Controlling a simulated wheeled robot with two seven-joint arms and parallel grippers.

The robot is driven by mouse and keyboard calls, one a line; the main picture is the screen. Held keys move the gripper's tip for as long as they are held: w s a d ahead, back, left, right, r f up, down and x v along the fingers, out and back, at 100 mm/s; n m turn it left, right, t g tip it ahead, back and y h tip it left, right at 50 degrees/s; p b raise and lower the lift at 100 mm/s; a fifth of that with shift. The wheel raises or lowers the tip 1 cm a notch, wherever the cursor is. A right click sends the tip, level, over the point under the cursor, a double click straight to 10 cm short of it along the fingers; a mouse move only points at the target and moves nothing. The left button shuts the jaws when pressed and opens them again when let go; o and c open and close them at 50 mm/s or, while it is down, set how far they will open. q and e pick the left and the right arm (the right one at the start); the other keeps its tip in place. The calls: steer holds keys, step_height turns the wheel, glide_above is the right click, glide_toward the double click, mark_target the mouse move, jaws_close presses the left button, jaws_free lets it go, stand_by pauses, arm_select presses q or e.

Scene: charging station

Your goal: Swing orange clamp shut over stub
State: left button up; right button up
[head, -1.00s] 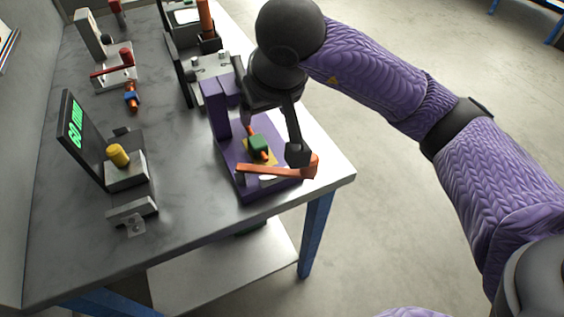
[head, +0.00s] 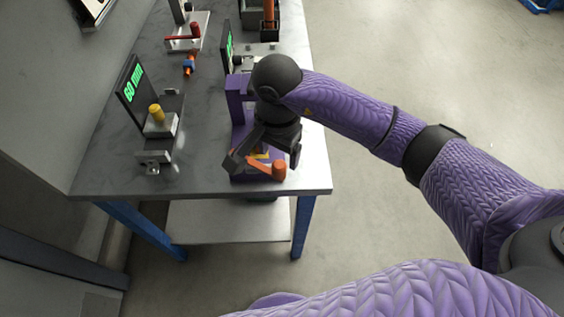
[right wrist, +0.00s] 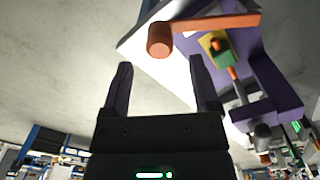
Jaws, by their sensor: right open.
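The orange clamp (head: 262,166) is a flat bar with a round upright knob (head: 279,170). It lies along the near edge of the purple fixture (head: 236,112). In the right wrist view the bar (right wrist: 220,22) and knob (right wrist: 158,40) show at the top. The bar passes beside the green and yellow block (right wrist: 208,46) with the orange stub (right wrist: 218,37), not over it. My right gripper (head: 265,161) is open above the fixture's near edge. In the right wrist view its fingers (right wrist: 161,72) are spread and empty, with the knob beyond the gap between the tips. My left gripper is out of view.
A yellow knob on a block (head: 157,112) stands at the left beside a "60 mm" display (head: 130,90). A red-handled clamp (head: 187,36) and a small blue and orange piece (head: 189,65) lie farther back. The table's front right corner is bare (head: 315,178).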

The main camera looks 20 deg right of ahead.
mark_target(279, 164)
step_height(279, 164, down, 5)
steer(key=shift+f+b, duration=0.15)
steer(key=shift+b, duration=0.3)
jaws_close()
stand_by(1.1)
